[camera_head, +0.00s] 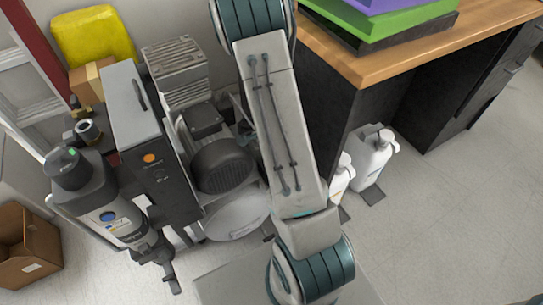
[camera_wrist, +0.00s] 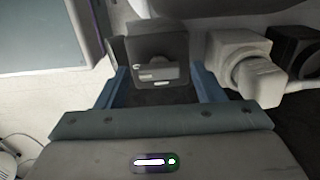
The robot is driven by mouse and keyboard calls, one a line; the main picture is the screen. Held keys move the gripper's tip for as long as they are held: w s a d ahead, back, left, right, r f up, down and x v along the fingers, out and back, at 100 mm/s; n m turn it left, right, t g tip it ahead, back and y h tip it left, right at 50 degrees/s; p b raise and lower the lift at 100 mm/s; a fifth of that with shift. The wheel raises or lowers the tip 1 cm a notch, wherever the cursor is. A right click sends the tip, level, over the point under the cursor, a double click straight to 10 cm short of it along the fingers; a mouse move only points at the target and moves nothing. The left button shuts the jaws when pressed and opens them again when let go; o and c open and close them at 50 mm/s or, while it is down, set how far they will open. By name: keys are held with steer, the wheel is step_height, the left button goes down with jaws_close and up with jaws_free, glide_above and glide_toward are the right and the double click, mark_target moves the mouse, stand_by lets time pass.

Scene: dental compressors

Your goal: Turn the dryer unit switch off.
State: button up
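In the head view, a tall unit with a grey lid and dark front (camera_head: 160,185) stands at the left beside the compressor, and I take it to be the dryer unit. Its front carries an orange round control (camera_head: 149,158) and a small dark control (camera_head: 158,175) below it; the switch position is too small to tell. In the wrist view, my gripper (camera_wrist: 158,88) is open, its two blue fingers apart. A dark grey box (camera_wrist: 157,44) with a lighter strip on its face shows between and beyond the fingers. Contact cannot be told. The head view does not show my gripper.
The compressor motor (camera_head: 222,165) is right of the dark unit. A grey cylinder (camera_head: 112,212) stands to its left. A wooden-topped desk (camera_head: 400,58) and white jugs (camera_head: 374,155) are at the right. A pale fitting (camera_wrist: 245,65) lies right of the fingers. Floor is clear at lower right.

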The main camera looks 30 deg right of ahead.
step_height(320, 180, up, 14)
steer(key=p, duration=0.5)
steer(key=shift+p, duration=0.35)
steer(key=shift+f, duration=0.1)
steer(key=s+a+r+n+t+p, duration=0.1)
steer(key=s+a+r+n+p, duration=0.3)
steer(key=r, duration=0.9)
steer(key=s+a+r+n+t+p, duration=0.1)
steer(key=s+a+r+n+p, duration=0.3)
steer(key=r+n+p, duration=0.3)
steer(key=s+a+r+n+p, duration=0.3)
steer(key=r+p, duration=0.6)
steer(key=r, duration=1.1)
steer(key=s+n, duration=0.2)
steer(key=n, duration=0.1)
steer(key=shift+s+a+r+n+t+p, duration=0.2)
steer(key=shift+a+r+n+t+p, duration=0.1)
steer(key=shift+a+t+p, duration=0.1)
